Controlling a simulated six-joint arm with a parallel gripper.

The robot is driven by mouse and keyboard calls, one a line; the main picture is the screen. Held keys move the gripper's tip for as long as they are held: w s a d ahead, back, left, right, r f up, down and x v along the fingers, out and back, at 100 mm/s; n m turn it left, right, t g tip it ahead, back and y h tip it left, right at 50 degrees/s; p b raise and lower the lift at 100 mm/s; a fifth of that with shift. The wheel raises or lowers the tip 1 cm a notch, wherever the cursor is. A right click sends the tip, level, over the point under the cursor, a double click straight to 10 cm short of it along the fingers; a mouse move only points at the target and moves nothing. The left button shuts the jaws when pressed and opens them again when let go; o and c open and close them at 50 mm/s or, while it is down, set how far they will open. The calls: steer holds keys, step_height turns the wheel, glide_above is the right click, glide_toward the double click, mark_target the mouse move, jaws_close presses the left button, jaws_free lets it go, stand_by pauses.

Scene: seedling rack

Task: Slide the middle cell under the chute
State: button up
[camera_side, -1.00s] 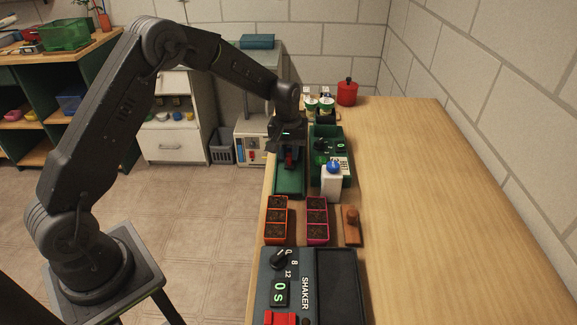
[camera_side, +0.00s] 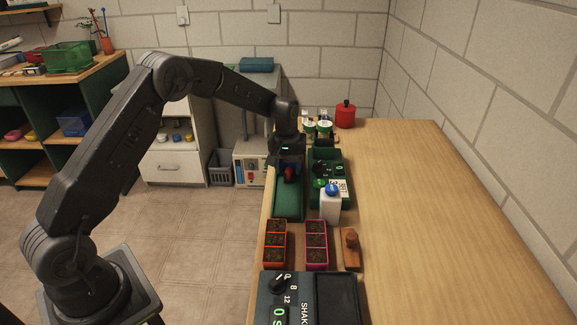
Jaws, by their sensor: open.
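Two three-cell seedling trays filled with dark soil stand side by side on the bench, an orange tray (camera_side: 264,244) and a magenta tray (camera_side: 327,245). My gripper (camera_side: 287,168) is open at the far end of a long green base (camera_side: 287,204), beyond the trays and well apart from them. A small red part (camera_side: 289,175) shows just below it; I cannot tell whether they touch. My fingers are dark and largely lost against the dark housing there. I cannot make out the chute clearly.
A white bottle with a blue top (camera_side: 330,205) stands right of the green base, before a green device (camera_side: 341,170). A wooden block with a knob (camera_side: 350,250) lies right of the trays. The shaker (camera_side: 283,290) fills the near end. The bench's right side is clear.

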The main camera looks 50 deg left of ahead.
step_height(320, 180, up, 14)
steer(key=shift+s+a, duration=0.2)
steer(key=shift+a, duration=0.05)
stand_by(0.3)
steer(key=shift+f, duration=0.1)
